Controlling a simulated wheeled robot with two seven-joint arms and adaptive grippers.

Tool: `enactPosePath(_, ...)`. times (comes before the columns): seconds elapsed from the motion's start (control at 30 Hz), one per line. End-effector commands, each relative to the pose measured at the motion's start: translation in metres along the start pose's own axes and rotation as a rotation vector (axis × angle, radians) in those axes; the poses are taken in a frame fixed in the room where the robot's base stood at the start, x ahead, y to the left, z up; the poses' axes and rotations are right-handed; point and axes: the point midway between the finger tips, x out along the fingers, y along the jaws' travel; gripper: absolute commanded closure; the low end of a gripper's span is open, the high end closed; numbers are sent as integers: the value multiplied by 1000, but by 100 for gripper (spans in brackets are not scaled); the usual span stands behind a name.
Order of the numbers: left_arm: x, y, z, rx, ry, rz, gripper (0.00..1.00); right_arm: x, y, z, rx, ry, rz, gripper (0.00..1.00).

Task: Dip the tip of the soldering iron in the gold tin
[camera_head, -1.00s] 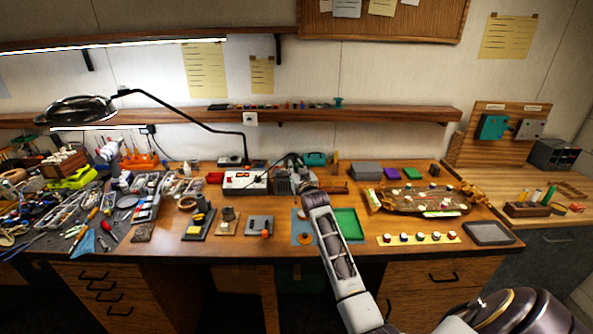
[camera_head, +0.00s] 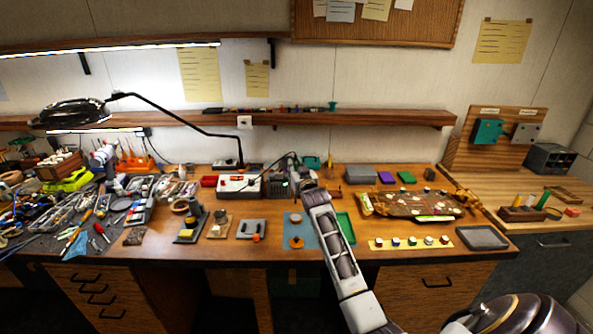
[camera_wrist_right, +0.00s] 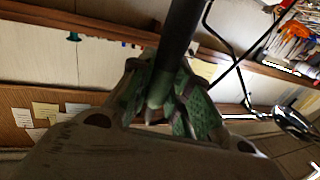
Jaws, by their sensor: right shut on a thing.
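My right gripper (camera_head: 293,168) is over the back middle of the bench, in front of the soldering station (camera_head: 240,184). In the right wrist view the gripper (camera_wrist_right: 160,105) is shut on a dark, rod-like handle (camera_wrist_right: 180,35), which appears to be the soldering iron. A thin dark cable runs from the station towards the gripper. The iron's tip is not clear in either view. A small round tin (camera_head: 221,216) on a wooden block stands left of the gripper and nearer the front, well apart from it. I cannot tell its colour for sure. My left gripper is not in view.
A stand with a yellow pad (camera_head: 186,236) is left of the tin. A grey holder (camera_head: 251,229) and a blue mat (camera_head: 298,222) are to its right. A lamp arm (camera_head: 180,120) reaches over the back left.

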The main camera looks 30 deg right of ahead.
Motion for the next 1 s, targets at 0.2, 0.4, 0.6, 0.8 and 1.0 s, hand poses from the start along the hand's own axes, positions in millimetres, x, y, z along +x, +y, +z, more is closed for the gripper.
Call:
enactPosePath(0.2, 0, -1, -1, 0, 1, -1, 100, 0, 0, 0, -1, 0, 1, 100)
enactPosePath(0.4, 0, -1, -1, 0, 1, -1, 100, 0, 0, 0, -1, 1, 1, 100)
enactPosePath(0.6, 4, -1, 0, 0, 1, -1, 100, 0, 0, 4, -1, 0, 1, 100)
enactPosePath(0.8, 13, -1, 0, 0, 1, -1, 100, 0, 0, 15, -1, 0, 1, 100)
enactPosePath(1.0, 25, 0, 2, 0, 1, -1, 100, 0, 0, 30, -1, 0, 1, 100)
